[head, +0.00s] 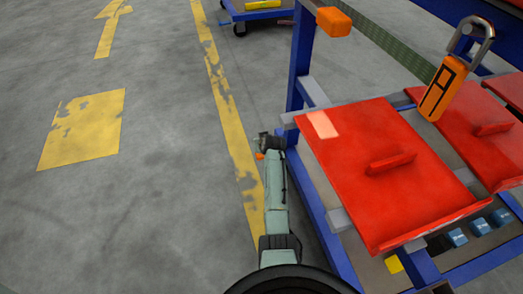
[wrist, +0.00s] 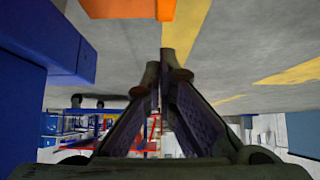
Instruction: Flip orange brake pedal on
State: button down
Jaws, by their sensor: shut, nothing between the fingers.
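My gripper (head: 268,142) is low beside the left side of a blue-framed cart, seen small in the head view. In the wrist view my gripper (wrist: 170,65) has its two fingers converged at the tips with nothing between them. A small orange spot (head: 259,156) shows beside my gripper in the head view, too small to identify.
The cart's blue frame (head: 318,205) carries red trays (head: 360,190) close right of my arm. An orange block (head: 335,21) tops a post, and an orange padlock (head: 440,90) stands at the right. Open grey floor with a yellow line (head: 225,110) lies left.

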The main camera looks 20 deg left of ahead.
notch_tip(320, 180, down, 4)
jog(key=shift+f+b, duration=0.1)
jog(key=shift+b, duration=1.1)
jog(key=shift+a, duration=0.1)
